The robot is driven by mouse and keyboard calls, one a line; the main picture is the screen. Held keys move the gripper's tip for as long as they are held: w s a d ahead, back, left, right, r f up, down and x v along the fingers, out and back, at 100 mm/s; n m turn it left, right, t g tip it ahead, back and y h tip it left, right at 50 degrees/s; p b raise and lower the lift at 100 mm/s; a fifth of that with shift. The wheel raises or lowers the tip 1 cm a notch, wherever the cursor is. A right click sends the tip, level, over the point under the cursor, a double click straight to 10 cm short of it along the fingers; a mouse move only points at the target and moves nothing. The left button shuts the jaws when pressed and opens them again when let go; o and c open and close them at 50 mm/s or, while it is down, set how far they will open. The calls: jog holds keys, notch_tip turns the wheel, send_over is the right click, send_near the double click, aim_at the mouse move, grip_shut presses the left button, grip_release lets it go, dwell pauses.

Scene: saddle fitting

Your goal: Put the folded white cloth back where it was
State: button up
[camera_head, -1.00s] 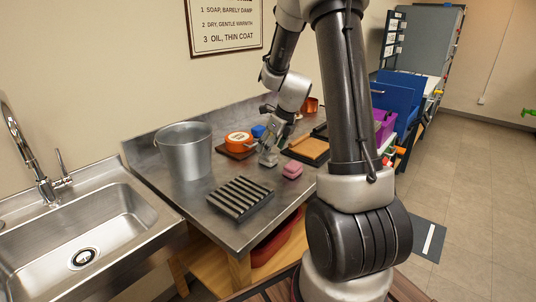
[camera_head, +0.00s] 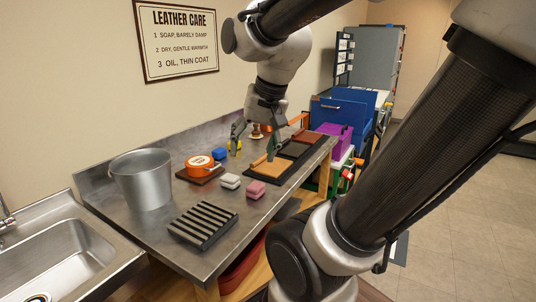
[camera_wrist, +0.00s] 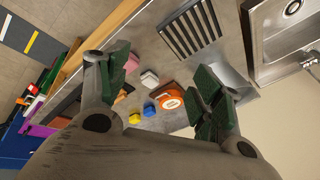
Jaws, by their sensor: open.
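The white cloth also shows in the wrist view (camera_wrist: 149,79), clear of both fingers. My gripper (camera_head: 254,143) is open and empty, raised above the bench behind the cloths. Its two green-padded fingers stand wide apart in the wrist view (camera_wrist: 165,78).
An orange tin (camera_head: 200,165) on a dark board, a blue block (camera_head: 219,154) and a metal bucket (camera_head: 142,180) stand to the left. A slatted rack (camera_head: 203,225) lies in front. A tan pad in a dark tray (camera_head: 250,174) is at right.

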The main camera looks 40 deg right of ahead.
jog(key=s+n, duration=0.2)
jog(key=n, duration=0.1)
jog(key=s+n, duration=0.3)
jog(key=shift+s+f+n+h, duration=0.1)
jog(key=shift+s+n+h, duration=0.2)
jog(key=shift+s+n, duration=0.1)
dwell(0.7)
